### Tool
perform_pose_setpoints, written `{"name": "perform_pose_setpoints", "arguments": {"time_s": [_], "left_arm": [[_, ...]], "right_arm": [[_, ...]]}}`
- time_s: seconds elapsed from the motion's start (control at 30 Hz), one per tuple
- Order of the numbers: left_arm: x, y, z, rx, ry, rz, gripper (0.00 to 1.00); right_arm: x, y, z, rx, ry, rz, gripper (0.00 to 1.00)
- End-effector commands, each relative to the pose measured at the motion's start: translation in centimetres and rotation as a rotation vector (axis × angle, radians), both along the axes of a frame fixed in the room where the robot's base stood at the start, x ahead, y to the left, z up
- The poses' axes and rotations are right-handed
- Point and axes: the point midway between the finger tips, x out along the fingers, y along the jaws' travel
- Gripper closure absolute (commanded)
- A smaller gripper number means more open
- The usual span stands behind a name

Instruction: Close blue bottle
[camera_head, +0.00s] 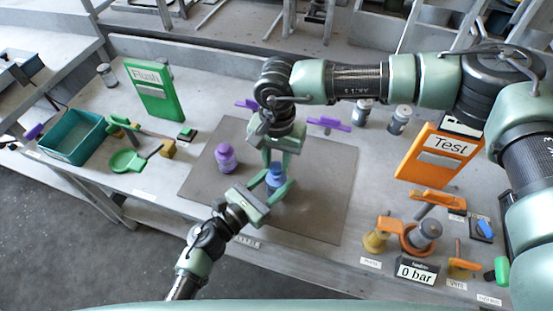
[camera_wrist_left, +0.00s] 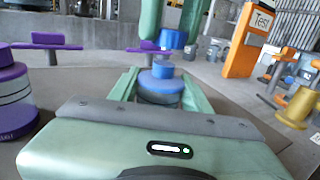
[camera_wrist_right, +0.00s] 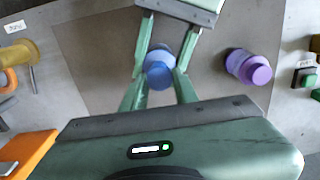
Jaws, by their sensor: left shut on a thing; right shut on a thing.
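The blue bottle (camera_head: 273,183) stands upright on the grey mat. My left gripper (camera_head: 268,188) reaches in from the lower left and is shut around its body. In the left wrist view the bottle (camera_wrist_left: 160,90) sits between the fingers, its narrower blue neck facing up. My right gripper (camera_head: 276,166) comes down from above and is shut on the blue cap (camera_wrist_left: 173,39). The cap is above the neck, with a small gap showing in the left wrist view. In the right wrist view the cap (camera_wrist_right: 163,76) covers much of the bottle.
A purple bottle (camera_head: 225,158) with a purple cap stands on the mat (camera_head: 325,205), left of the blue one. Purple handles (camera_head: 328,124) lie behind. An orange Test board (camera_head: 436,155) and valve parts (camera_head: 422,235) are at right; a teal tray (camera_head: 72,136) is at left.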

Motion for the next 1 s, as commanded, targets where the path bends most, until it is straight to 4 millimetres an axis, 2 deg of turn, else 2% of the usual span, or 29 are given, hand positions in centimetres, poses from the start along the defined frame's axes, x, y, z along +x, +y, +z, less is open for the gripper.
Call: {"name": "perform_pose_setpoints", "arguments": {"time_s": [0.3,1.0], "left_arm": [[0.0,0.0,0.0,0.000,0.000,0.000,1.00],[0.0,0.0,0.0,0.000,0.000,0.000,1.00]], "right_arm": [[0.0,0.0,-1.6,-0.001,0.001,0.001,1.00],[0.0,0.0,-2.0,0.000,0.001,0.001,1.00]]}}
